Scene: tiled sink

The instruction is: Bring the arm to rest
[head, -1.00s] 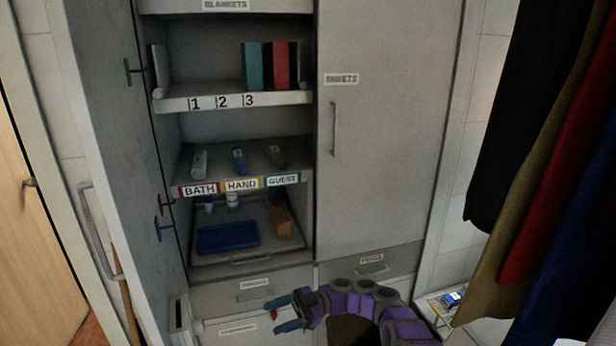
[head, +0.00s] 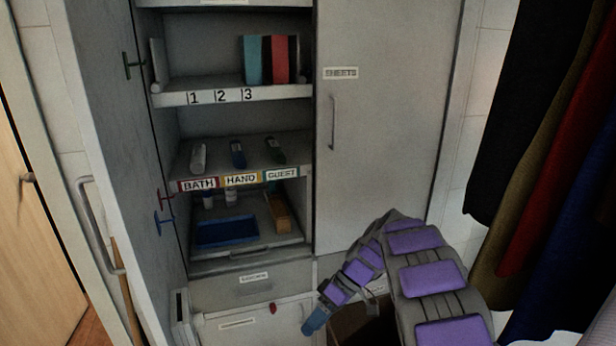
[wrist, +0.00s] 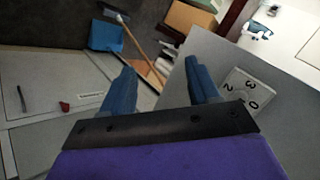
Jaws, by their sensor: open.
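My arm (head: 425,255) is purple and grey and shows at the lower right of the head view, bent with its elbow high. My gripper (head: 315,322) hangs low at its end, with a blue fingertip pointing down in front of the lower cabinet. In the wrist view, my gripper (wrist: 160,85) has its two blue fingers spread apart with nothing between them. Neither finger is seen holding anything.
The cabinet's left side is open, with shelves, a blue tray (head: 227,232) and a wooden block (head: 277,213). Its left door (head: 108,130) stands open. The SHEETS door (head: 375,150) is closed. Dark, red and blue cloths (head: 545,150) hang at the right.

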